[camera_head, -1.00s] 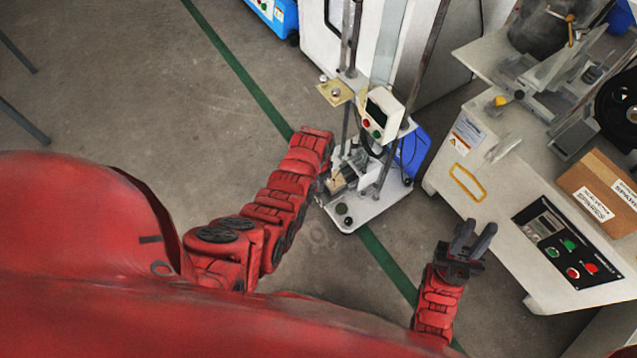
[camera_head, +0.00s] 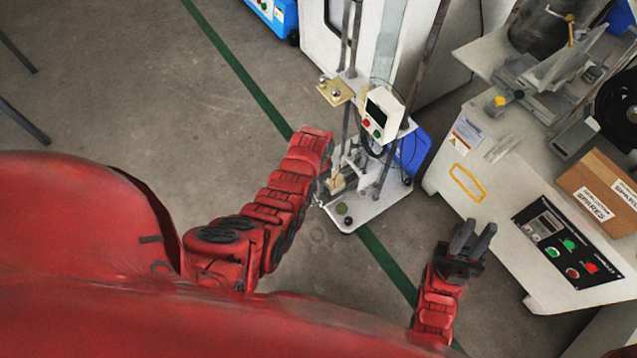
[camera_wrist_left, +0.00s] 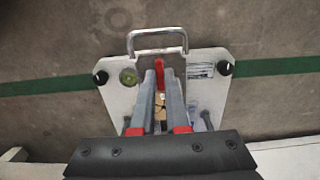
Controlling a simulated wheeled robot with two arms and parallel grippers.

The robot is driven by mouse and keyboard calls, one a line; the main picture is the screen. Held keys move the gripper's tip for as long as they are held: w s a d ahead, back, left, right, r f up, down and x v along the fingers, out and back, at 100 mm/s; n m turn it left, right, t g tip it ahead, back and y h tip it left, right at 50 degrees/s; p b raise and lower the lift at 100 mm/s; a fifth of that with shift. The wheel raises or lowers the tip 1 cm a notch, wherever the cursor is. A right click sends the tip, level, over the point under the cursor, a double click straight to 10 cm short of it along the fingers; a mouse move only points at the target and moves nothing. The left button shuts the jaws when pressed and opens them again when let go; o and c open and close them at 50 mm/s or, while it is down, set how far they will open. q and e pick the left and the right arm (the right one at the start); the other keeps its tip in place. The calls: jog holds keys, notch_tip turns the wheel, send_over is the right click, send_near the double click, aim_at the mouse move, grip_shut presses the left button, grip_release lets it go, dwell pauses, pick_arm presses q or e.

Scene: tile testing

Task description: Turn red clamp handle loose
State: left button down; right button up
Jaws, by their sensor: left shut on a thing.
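The red clamp handle (camera_wrist_left: 159,72) shows in the left wrist view as a thin red bar between the fingertips of my left gripper (camera_wrist_left: 164,76). The fingers are shut on it, one on each side. The handle belongs to a small test stand with a white base plate (camera_wrist_left: 120,98). In the head view my left arm reaches the stand from the left, and its own wrist hides the fingers and the handle there. My right gripper (camera_head: 472,242) is open and empty in the head view, apart from the stand.
The stand carries a white display box (camera_head: 385,112) and upright posts. A metal loop handle (camera_wrist_left: 157,33) sits at the plate's edge. A white bench with a control panel (camera_head: 566,246) and a cardboard box (camera_head: 600,190) stands at the right.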

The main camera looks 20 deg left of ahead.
dwell(0.3)
pick_arm(q)
jog(key=n, duration=0.6)
